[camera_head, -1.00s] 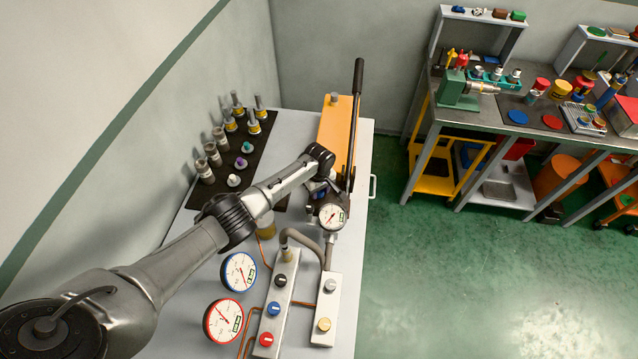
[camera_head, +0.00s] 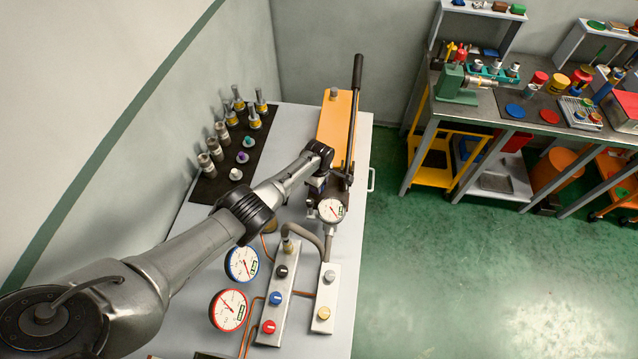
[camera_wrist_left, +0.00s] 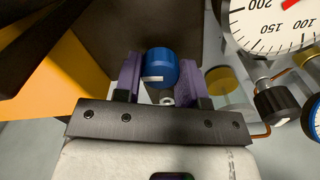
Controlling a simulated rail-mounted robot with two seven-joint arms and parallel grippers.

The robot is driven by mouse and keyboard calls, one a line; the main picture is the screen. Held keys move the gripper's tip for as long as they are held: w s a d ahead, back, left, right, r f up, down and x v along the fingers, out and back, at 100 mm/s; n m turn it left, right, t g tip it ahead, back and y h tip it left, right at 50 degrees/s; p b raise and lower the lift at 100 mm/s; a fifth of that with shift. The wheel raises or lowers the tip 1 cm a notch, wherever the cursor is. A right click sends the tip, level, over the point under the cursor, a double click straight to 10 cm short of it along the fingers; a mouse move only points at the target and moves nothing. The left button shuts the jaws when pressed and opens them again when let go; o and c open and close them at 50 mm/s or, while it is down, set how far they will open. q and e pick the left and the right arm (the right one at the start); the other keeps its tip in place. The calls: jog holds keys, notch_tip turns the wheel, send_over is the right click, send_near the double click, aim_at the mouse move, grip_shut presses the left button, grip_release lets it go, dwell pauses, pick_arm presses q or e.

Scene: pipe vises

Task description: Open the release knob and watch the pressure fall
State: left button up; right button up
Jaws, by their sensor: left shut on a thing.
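The release knob (camera_wrist_left: 162,66) is a blue round knob with a white mark, seen in the left wrist view. My left gripper (camera_wrist_left: 160,78) is shut on it, one purple finger pad on each side. In the head view my left gripper (camera_head: 317,186) is at the orange hand pump (camera_head: 335,122), and my wrist hides the knob. The round pump gauge (camera_head: 331,210) stands just in front of the gripper. Part of its white dial with a red needle (camera_wrist_left: 262,28) shows in the left wrist view. The exact reading cannot be told. My right gripper is not in view.
A long black pump lever (camera_head: 354,110) rises beside the pump. Two panel gauges, blue-rimmed (camera_head: 241,263) and red-rimmed (camera_head: 228,310), stand near valve blocks with coloured knobs (camera_head: 276,298). Several fittings stand on a black mat (camera_head: 209,188). A cluttered workbench (camera_head: 500,112) is beyond, with open floor between.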

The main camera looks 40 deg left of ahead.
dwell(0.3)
pick_arm(q)
jog(key=o, duration=0.9)
notch_tip(320, 180, up, 6)
jog(key=p, duration=0.2)
jog(key=shift+f+p, duration=0.2)
jog(key=shift+p, duration=0.1)
notch_tip(320, 180, up, 8)
jog(key=shift+r+p, duration=0.15)
jog(key=shift+p, duration=0.15)
